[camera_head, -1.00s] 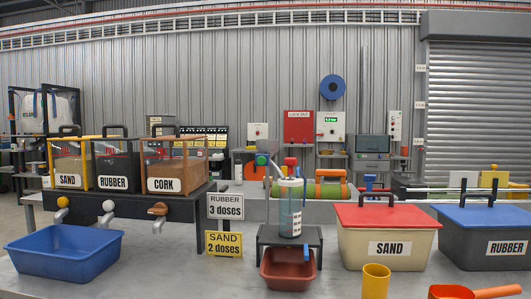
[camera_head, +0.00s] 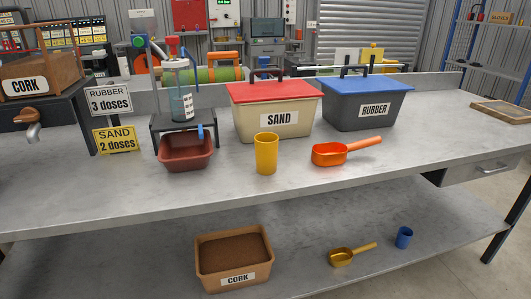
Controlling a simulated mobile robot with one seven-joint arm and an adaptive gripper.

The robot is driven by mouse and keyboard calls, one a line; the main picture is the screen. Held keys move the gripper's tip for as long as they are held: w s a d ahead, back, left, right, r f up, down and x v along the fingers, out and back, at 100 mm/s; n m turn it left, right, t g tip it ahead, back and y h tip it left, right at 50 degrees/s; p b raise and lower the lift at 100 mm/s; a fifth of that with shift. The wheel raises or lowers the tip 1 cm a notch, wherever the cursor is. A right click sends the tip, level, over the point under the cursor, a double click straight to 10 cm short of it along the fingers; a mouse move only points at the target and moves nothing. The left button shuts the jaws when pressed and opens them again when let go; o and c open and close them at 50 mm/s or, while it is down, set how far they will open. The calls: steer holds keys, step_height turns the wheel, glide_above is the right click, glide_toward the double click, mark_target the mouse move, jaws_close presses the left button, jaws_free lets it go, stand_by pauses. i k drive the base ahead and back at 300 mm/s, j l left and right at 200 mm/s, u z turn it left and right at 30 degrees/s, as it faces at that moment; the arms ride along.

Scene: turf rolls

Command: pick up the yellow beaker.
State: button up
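My gripper is not in the picture.
The orange scoop (camera_head: 340,151) lies right of the beaker. The brown-red tray (camera_head: 186,151) sits left, under the dispenser stand. Behind are the sand bin (camera_head: 275,122) and rubber bin (camera_head: 365,105). The lower shelf holds a cork box (camera_head: 235,257), a yellow scoop (camera_head: 348,255) and a blue beaker (camera_head: 404,237).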

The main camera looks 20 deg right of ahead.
mark_target(267, 144)
steer(key=i+l+z, duration=0.1)
steer(key=l+z, duration=0.25)
steer(key=i+l+z, duration=0.1)
steer(key=z, duration=0.25)
steer(key=i+l+z, duration=0.15)
steer(key=l+z, duration=0.2)
